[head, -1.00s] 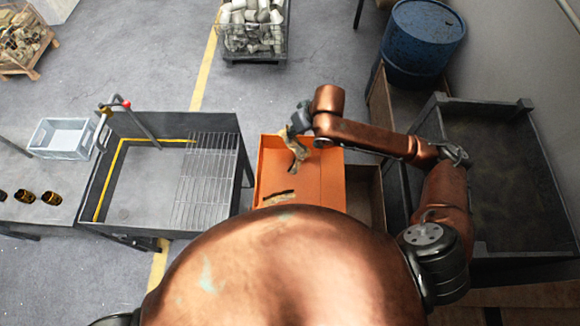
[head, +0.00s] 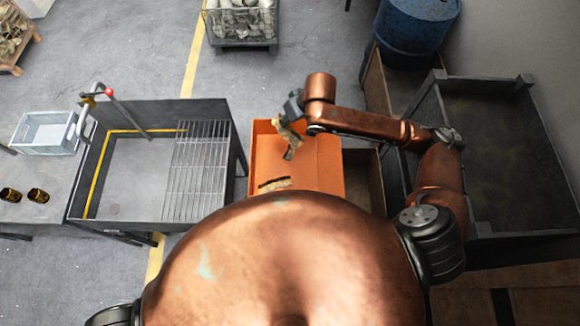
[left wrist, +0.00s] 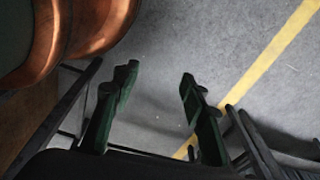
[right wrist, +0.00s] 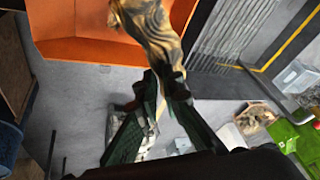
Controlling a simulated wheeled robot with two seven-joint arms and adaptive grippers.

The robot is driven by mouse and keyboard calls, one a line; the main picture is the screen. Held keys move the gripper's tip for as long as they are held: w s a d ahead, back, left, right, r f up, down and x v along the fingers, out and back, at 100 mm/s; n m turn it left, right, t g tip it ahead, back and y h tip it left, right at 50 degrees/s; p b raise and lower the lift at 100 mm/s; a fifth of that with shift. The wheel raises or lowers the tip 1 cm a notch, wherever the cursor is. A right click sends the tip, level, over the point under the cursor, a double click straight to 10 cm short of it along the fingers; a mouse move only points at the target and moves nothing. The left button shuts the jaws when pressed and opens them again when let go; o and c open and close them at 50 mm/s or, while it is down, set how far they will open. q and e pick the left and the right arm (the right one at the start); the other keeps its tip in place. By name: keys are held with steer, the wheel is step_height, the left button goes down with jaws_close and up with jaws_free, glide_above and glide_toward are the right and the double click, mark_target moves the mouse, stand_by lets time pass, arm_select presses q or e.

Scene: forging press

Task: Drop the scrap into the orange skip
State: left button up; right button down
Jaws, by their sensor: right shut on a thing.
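The orange skip (head: 325,165) stands in front of me, right of the grated table, in the head view. A tan and brown jagged piece of scrap (head: 290,141) hangs from my right gripper (head: 289,110) above the skip. In the right wrist view the fingers (right wrist: 164,84) are shut on one end of the scrap (right wrist: 150,28), with the skip's orange wall (right wrist: 75,28) beyond it. Another piece of scrap (head: 275,184) lies in the skip, partly hidden by my body. My left gripper (left wrist: 157,92) is open and empty above the floor in the left wrist view.
A grey crate (head: 47,133) is farther left. A dark bin (head: 495,150) and a blue drum (head: 417,30) are at right. A mesh basket (head: 240,22) stands behind.

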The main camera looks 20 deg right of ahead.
steer(key=shift+w, duration=0.2)
steer(key=c, duration=2)
jaws_free()
steer(key=shift+s, duration=0.1)
steer(key=shift+r, duration=0.15)
arm_select(q)
steer(key=shift+s+a+f, duration=0.1)
steer(key=shift+s, duration=0.8)
arm_select(e)
steer(key=v, duration=1.1)
steer(key=shift+s+d+r, duration=0.15)
steer(key=shift+r, duration=0.15)
